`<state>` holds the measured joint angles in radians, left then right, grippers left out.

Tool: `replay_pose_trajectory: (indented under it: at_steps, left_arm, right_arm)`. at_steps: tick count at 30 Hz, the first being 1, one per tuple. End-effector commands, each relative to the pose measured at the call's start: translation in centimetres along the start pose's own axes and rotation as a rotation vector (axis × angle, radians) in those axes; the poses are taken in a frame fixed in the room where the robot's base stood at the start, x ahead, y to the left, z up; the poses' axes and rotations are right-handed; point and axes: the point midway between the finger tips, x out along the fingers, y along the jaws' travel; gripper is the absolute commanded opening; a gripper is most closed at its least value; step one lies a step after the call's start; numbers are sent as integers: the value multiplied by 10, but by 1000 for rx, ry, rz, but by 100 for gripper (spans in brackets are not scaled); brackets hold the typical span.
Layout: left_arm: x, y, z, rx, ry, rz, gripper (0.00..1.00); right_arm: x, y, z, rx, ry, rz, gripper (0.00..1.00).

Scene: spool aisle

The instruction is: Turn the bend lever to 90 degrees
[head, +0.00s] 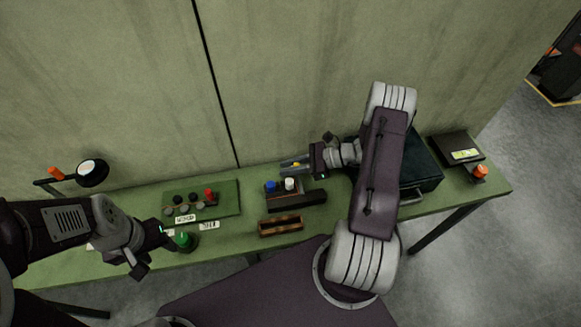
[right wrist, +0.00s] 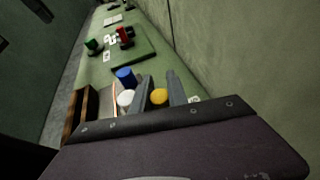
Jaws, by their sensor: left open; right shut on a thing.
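A small bender-like fixture (head: 308,197) stands on the green bench, with a blue knob (head: 271,186) and a white knob (head: 289,184) on it. Both knobs also show in the right wrist view, blue (right wrist: 125,77) and white (right wrist: 126,98). A yellow knob (right wrist: 159,96), which looks like the bend lever's grip, sits between the fingers of my right gripper (right wrist: 160,90). In the head view the yellow knob (head: 296,164) is behind the fixture, and the lever's arm is mostly hidden. My right gripper (head: 296,165) is shut on it. My left gripper (head: 163,232) is open, beside a green knob (head: 183,239).
A green board (head: 228,197) with a red knob and several dark ones lies left of the fixture. A wooden tray (head: 281,227) is in front. A dark case (head: 424,172) and a box with an orange knob (head: 481,171) stand at right. The wall is close behind.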

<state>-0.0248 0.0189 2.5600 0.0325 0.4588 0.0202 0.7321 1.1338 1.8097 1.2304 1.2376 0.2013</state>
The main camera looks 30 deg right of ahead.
Motion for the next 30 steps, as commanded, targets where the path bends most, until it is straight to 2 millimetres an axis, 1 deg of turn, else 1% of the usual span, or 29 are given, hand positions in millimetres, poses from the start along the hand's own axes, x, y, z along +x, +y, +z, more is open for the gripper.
replay_pose_trajectory:
  at_steps: [6, 7, 8, 17, 20, 27, 30]
  left_arm:
    - [0, 0, 0, 0, 0, 0, 50]
    - [0, 0, 0, 0, 0, 0, 50]
    - [0, 0, 0, 0, 0, 0, 50]
    - [1, 0, 0, 0, 0, 0, 50]
    - [3, 0, 0, 0, 0, 0, 50]
    - [12, 0, 1, 0, 0, 0, 50]
    - [14, 0, 1, 0, 0, 0, 50]
  right_arm:
    - [0, 0, 0, -1, 0, 4, 0]
    - [0, 0, 0, -1, 0, 4, 25]
    - [0, 0, 0, 0, 0, 4, 29]
    - [-1, 0, 0, -1, 0, 3, 29]
    - [-13, -1, -1, -2, 1, -2, 29]
    - [-66, -1, -2, -3, 2, -2, 29]
    - [-81, -1, -2, -1, 1, 0, 29]
